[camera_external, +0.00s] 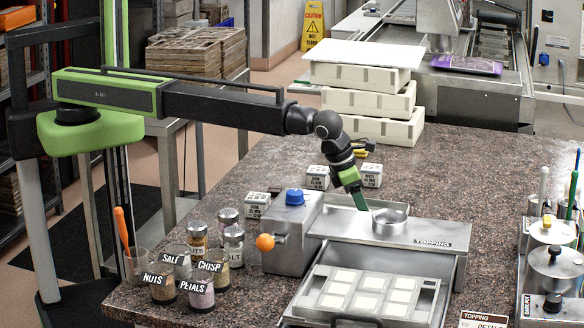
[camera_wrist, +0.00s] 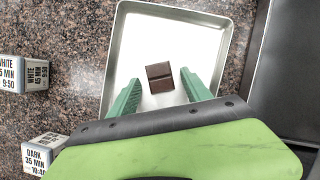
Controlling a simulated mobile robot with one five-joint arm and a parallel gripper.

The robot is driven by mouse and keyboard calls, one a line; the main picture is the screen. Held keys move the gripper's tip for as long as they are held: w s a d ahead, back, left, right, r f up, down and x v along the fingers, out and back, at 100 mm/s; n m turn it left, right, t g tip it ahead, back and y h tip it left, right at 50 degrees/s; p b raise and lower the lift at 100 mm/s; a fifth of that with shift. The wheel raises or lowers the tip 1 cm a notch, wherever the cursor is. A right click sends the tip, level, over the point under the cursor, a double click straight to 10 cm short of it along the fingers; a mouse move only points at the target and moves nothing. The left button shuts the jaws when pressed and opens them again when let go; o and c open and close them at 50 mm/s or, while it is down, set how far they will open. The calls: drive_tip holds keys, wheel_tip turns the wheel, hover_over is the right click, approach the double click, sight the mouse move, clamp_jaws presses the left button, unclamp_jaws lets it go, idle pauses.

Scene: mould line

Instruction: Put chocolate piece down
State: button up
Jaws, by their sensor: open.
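A small dark brown chocolate piece (camera_wrist: 160,78) lies in a shallow metal tray (camera_wrist: 226,40) in the wrist view. My gripper (camera_wrist: 160,82) is open, with one green finger on each side of the piece. A narrow gap shows between each finger and the piece. In the external view my gripper (camera_external: 361,203) points down behind the topping station (camera_external: 420,238). The chocolate piece cannot be made out there.
Labelled blocks (camera_external: 318,177) stand nearby on the granite counter. A stack of white moulds (camera_external: 365,105) is behind. Topping jars (camera_external: 201,292) and a blue-knobbed box (camera_external: 290,232) are left.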

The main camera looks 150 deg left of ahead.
drive_tip(key=p+v, duration=1.1)
drive_tip(key=v, duration=0.1)
drive_tip(key=shift+d, duration=0.1)
